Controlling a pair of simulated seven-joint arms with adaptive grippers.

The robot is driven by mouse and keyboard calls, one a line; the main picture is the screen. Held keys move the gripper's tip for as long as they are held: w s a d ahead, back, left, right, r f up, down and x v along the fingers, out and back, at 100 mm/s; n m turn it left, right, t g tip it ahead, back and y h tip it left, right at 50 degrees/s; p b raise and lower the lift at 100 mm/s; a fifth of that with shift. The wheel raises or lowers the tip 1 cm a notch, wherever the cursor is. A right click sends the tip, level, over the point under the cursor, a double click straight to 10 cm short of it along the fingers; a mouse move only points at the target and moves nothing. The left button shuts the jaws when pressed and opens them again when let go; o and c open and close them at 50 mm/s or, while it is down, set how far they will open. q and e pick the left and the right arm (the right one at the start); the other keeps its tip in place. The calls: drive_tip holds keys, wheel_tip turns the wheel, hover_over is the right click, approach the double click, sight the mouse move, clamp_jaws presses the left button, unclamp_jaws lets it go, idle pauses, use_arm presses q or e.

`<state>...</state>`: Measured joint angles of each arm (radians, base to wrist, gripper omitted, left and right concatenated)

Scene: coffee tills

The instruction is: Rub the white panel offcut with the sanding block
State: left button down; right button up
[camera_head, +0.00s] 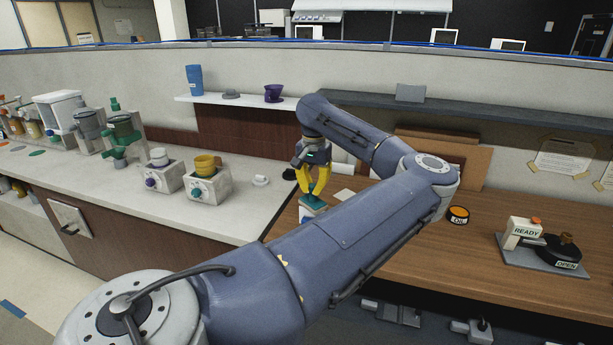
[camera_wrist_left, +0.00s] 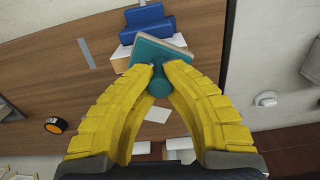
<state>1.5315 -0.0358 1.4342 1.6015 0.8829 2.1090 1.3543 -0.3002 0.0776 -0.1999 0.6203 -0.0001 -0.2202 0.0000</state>
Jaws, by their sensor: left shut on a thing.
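My left gripper (camera_head: 316,192) has yellow fingers shut on the teal knob of the sanding block (camera_head: 313,201). In the left wrist view, the fingertips (camera_wrist_left: 160,68) close around this knob and the flat teal block (camera_wrist_left: 158,52) extends beyond them, with a pale edge. A blue piece with a pale block (camera_wrist_left: 121,57) lies just beyond and partly under the sanding block; contact between them cannot be told. A flat white piece (camera_wrist_left: 158,114), possibly the panel offcut, lies apart on the brown counter; it also shows in the head view (camera_head: 343,195). My right gripper is not in view.
A READY/OPEN station (camera_head: 540,248) is farther right. Grinders and a yellow cup (camera_head: 205,165) stand on the pale left counter. A dark shelf (camera_head: 440,108) runs behind. Brown counter between tin and station is clear.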

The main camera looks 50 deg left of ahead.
use_arm(q)
drive_tip(key=shift+s+a, duration=0.2)
drive_tip(key=shift+a, duration=0.15)
drive_tip(key=shift+s+a, duration=0.5)
drive_tip(key=shift+a, duration=0.25)
drive_tip(key=shift+s+a, duration=0.45)
drive_tip(key=shift+a, duration=0.3)
wheel_tip(320, 180, up, 8)
drive_tip(key=shift+d+r, duration=0.1)
